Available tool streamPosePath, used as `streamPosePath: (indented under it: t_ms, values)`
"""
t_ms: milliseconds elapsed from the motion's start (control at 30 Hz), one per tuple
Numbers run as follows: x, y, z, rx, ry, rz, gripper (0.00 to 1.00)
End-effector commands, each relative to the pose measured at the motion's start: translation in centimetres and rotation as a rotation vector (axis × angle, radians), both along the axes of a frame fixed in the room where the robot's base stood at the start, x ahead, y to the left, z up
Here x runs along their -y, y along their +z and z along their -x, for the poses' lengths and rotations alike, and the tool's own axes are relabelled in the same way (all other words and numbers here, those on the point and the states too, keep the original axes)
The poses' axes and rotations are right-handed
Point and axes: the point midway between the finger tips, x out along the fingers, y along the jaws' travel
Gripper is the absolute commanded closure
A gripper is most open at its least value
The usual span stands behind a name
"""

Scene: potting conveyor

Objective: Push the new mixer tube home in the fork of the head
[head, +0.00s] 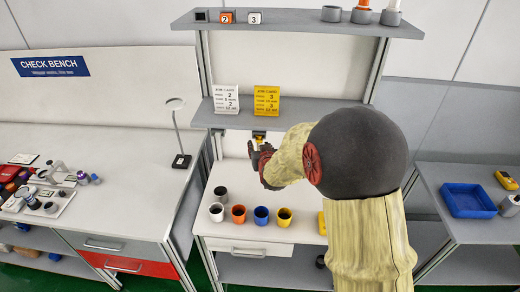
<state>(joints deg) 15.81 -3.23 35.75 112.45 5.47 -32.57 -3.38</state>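My gripper (258,156) is raised in front of the middle bench, just below the dispensing head (259,133) that hangs under the grey middle shelf. A small pale and yellow piece, perhaps the mixer tube (257,143), shows between the gripper and the head. It is too small to tell whether the fingers are closed on it or only beside it. The fork of the head and the seating of the tube cannot be made out. My arm hides the area to the right of the gripper.
Two job cards, white (226,99) and yellow (266,100), stand on the shelf above. A check bench with a lamp (178,130) is at left; a blue tray (468,201) is at right.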

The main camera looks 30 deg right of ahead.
Motion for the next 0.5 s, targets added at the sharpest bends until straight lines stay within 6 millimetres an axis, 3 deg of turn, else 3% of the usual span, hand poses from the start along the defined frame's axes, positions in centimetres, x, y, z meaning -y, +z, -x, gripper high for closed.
streamPosePath:
  t_ms: [167, 500]
  values:
    - [0.0, 0.02, 0.0, 0.0, 0.0, 0.0, 0.63]
    - [-0.01, 0.02, 0.02, 0.0, 0.0, 0.0, 0.83]
